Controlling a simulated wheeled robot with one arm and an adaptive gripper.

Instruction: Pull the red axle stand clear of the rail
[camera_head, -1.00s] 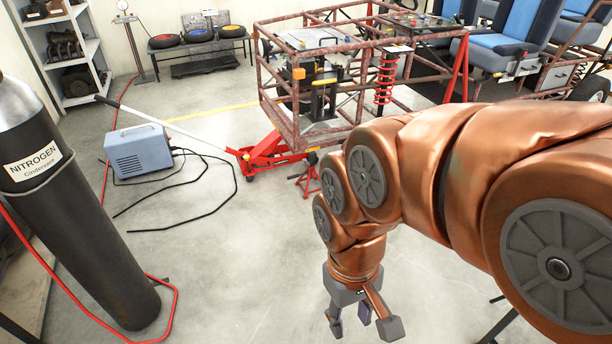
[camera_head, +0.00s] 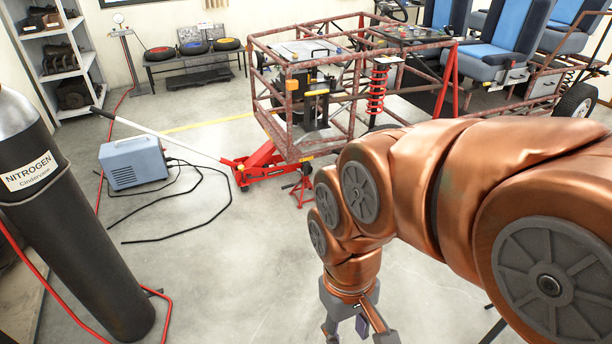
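The red axle stand (camera_head: 303,188) is small and stands on the floor under the near lower rail (camera_head: 325,148) of the rusty chassis frame. Its top is close under the rail; I cannot tell if they touch. My copper arm's elbow is just right of the stand in the picture. My gripper (camera_head: 358,334) points down at the bottom edge of the picture, well nearer than the stand. The lowest part of the fingertips is cut off by the picture edge.
A red floor jack (camera_head: 258,166) with a long white handle stands left of the axle stand. A blue-grey machine (camera_head: 134,164) and black cables lie further left. A nitrogen bottle (camera_head: 80,240) and red hose are at near left. The floor between is clear.

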